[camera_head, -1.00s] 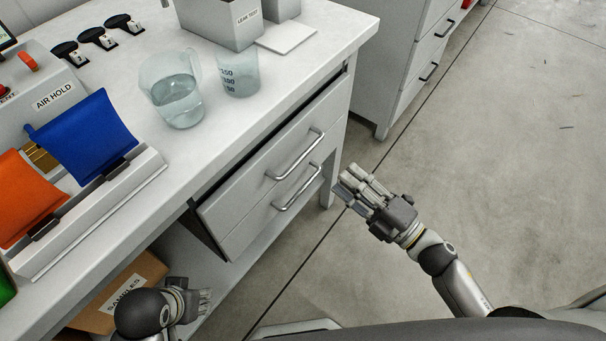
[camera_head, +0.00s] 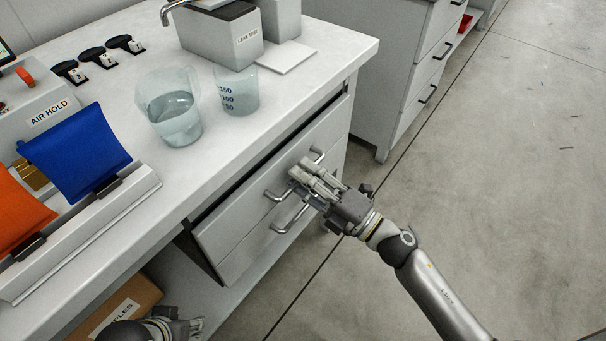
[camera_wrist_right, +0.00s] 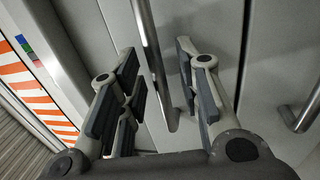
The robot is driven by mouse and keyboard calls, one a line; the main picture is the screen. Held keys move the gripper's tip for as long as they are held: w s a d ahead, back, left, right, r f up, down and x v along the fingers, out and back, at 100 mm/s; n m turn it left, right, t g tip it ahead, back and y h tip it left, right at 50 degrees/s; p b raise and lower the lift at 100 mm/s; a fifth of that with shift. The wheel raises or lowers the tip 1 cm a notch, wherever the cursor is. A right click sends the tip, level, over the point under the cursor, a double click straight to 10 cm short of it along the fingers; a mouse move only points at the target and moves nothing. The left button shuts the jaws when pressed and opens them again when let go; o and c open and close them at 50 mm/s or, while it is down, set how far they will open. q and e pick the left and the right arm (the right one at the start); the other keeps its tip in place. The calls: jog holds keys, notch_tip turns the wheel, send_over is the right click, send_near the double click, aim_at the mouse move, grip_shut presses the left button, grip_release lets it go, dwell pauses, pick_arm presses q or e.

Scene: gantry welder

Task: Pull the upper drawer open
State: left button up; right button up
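The upper drawer (camera_head: 238,208) is the top grey front under the white bench; it looks about flush with the lower drawer (camera_head: 243,255). Its silver bar handle (camera_head: 276,193) is partly hidden by my right gripper (camera_head: 306,174), which is at the handle's middle. In the right wrist view the right gripper (camera_wrist_right: 158,85) is open, and the handle bar (camera_wrist_right: 153,55) runs between its fingers, with gaps visible on both sides. The lower drawer's handle also shows there at the right (camera_wrist_right: 301,115).
On the bench (camera_head: 215,150) stand a clear jug (camera_head: 172,115), a beaker (camera_head: 237,95) and a grey box (camera_head: 220,40). A cardboard box (camera_head: 125,305) sits on the shelf below. Another drawer cabinet (camera_head: 405,80) stands behind. The floor at right is clear.

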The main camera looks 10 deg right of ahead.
jog(key=shift+w+a+r, duration=0.1)
jog(key=shift+w+a, duration=0.05)
jog(key=shift+w, duration=0.05)
grip_shut()
dwell(0.4)
